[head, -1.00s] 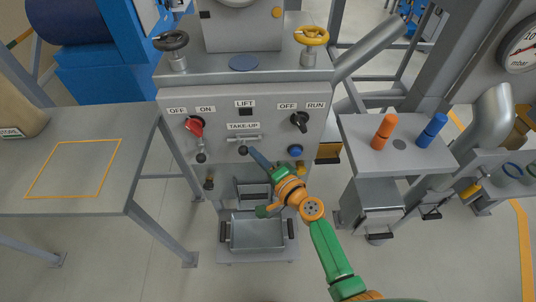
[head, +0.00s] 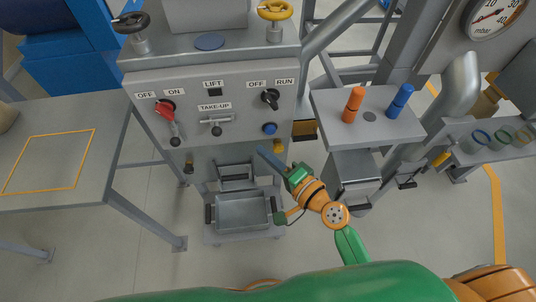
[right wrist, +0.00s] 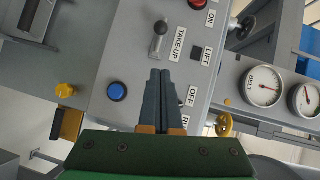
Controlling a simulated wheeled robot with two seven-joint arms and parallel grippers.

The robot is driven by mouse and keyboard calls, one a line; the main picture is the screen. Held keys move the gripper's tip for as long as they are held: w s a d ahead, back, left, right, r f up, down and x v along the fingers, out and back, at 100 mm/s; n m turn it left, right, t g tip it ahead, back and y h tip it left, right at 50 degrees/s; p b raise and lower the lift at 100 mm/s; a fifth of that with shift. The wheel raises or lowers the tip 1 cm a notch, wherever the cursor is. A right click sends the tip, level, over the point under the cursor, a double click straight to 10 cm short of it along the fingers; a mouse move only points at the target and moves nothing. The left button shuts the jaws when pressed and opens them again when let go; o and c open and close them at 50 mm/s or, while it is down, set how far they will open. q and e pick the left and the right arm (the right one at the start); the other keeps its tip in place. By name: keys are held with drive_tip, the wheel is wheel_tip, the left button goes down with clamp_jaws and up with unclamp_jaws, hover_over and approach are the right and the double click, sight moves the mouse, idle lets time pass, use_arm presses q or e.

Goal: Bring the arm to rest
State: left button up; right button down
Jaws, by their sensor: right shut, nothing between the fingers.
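My right gripper (head: 263,155) is shut and empty, in front of the lower edge of the grey control panel (head: 240,100). In the right wrist view its dark fingers (right wrist: 160,85) are pressed together and point at the panel. The right arm is green and orange and comes in from below. The panel carries a red switch (head: 167,112), a black switch (head: 270,98), the TAKE-UP slider with its knob (head: 217,129) and a blue button (head: 270,128). The gripper looks apart from the panel. My left gripper is not in view.
A side table with an orange outline (head: 75,185) stands at the left. A shelf at the right holds an orange peg (head: 353,104) and a blue peg (head: 401,100). A metal bin (head: 242,211) stands below the panel. Open floor lies in front.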

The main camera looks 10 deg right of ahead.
drive_tip(key=shift+s+d+r, duration=0.1)
drive_tip(key=shift+s+d, duration=0.15)
drive_tip(key=shift+d, duration=0.05)
drive_tip(key=s+d+f+n+g+h, duration=0.2)
drive_tip(key=s+f, duration=0.2)
drive_tip(key=f, duration=0.5)
drive_tip(key=s+d+f+n+g+h, duration=0.1)
drive_tip(key=s+d+f+g+h, duration=0.2)
drive_tip(key=f, duration=0.6)
drive_tip(key=s+d+f+n+g+h, duration=0.1)
drive_tip(key=s+d+f+n+g, duration=0.1)
drive_tip(key=s+f, duration=0.5)
drive_tip(key=s+d+f+n+g+h, duration=0.1)
drive_tip(key=s+d+f+n+g, duration=0.2)
drive_tip(key=s, duration=0.6)
drive_tip(key=s+d+f+n+g+h, duration=0.2)
drive_tip(key=s+d+f+n, duration=0.2)
drive_tip(key=s+f, duration=0.4)
drive_tip(key=shift+s+d+f+g, duration=0.2)
drive_tip(key=shift+s+f+g, duration=0.15)
drive_tip(key=shift+s, duration=0.25)
